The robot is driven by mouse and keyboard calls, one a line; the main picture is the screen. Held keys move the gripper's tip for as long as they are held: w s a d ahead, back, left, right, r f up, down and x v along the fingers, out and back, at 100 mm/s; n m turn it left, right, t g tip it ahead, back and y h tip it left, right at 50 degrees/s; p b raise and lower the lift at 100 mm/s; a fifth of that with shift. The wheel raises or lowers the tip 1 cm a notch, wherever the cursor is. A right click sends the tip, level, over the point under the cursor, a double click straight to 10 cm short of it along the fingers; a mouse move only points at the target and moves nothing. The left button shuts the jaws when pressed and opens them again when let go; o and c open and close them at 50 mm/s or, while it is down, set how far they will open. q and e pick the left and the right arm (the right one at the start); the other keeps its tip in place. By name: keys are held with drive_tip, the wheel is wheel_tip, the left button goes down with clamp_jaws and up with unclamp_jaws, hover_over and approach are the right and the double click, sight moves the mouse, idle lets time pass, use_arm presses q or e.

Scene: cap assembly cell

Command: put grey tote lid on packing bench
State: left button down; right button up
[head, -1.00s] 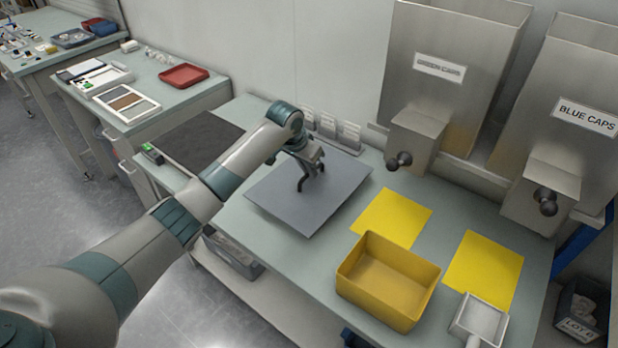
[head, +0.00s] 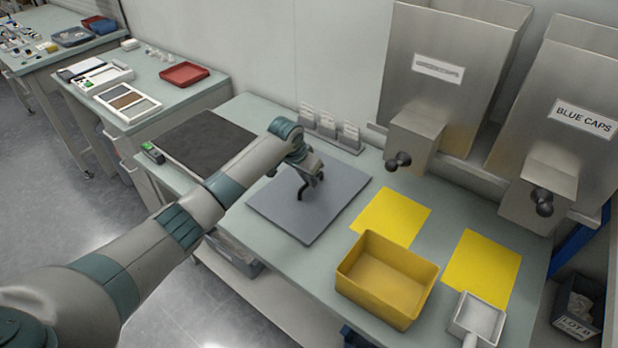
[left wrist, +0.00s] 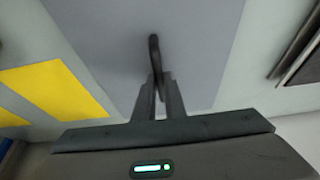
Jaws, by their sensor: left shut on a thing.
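The grey tote lid (head: 275,212) is a flat grey square panel, lying level at the left part of the packing bench (head: 285,262). I cannot tell whether it touches the bench top or hangs just above it. My left gripper (head: 303,187) is over the middle of the lid, shut on its dark handle. In the left wrist view the lid (left wrist: 205,40) fills most of the upper picture, and the dark handle (left wrist: 154,50) runs up from between the fingertips (left wrist: 159,90). My right gripper is not in view.
A yellow bin (head: 385,290), two yellow sheets (head: 392,216) and a white scoop (head: 475,315) are to the right of the lid. Steel dispensers (head: 450,85) stand behind. Small card holders (head: 330,130) stand behind the lid. A black mat (head: 200,138) lies to its left.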

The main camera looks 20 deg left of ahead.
use_arm(q)
drive_tip(key=c, duration=1.8)
unclamp_jaws()
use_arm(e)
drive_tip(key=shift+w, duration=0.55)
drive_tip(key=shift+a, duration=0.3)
